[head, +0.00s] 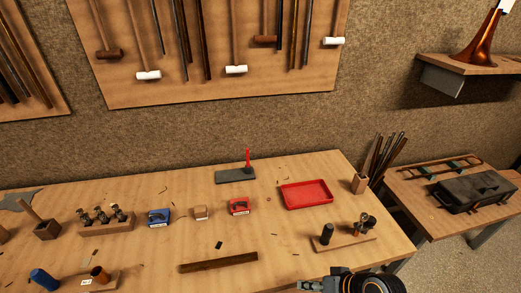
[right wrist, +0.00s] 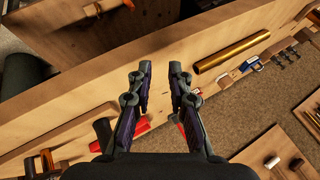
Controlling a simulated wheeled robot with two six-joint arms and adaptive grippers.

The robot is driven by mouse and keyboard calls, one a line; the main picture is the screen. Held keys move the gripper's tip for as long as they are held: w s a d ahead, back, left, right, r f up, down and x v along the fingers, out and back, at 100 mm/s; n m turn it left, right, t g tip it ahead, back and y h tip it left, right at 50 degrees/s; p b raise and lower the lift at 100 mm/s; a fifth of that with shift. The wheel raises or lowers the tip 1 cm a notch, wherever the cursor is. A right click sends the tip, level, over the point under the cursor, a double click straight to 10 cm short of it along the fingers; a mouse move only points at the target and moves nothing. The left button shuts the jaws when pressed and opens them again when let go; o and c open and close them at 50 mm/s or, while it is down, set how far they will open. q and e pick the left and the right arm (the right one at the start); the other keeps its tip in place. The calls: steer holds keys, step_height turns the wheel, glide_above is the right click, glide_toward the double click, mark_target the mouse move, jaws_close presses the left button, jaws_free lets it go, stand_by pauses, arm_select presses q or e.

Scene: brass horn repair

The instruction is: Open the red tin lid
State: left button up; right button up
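The red tin (head: 239,206) is a small box with a pale label on its front. It stands on the workbench, left of the red tray, in the head view. Its lid looks down, but it is too small to be sure. My right gripper (head: 303,286) is at the bottom edge of the head view, over the bench's front right and well apart from the tin. In the right wrist view my right gripper (right wrist: 160,72) has its two fingers apart with nothing between them. Red patches behind the fingers are partly hidden there. My left gripper is not in view.
A red tray (head: 306,194) lies right of the tin, and a wooden block (head: 200,212) and a blue tin (head: 159,217) left of it. A tool stand (head: 344,243) is near my right gripper. Bare bench lies between.

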steer(key=s+d+h, duration=0.5)
steer(key=d+h, duration=0.2)
steer(key=d, duration=0.4)
step_height(320, 180, down, 26)
steer(key=s+d+r+g, duration=0.1)
steer(key=s+d+g, duration=0.1)
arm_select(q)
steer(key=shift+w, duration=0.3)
arm_select(e)
steer(key=s+d+f+g, duration=0.1)
steer(key=s+f, duration=1.5)
steer(key=s, duration=0.2)
steer(key=shift+s+d+f, duration=0.25)
steer(key=shift+s+f, duration=0.05)
steer(key=shift+s, duration=0.05)
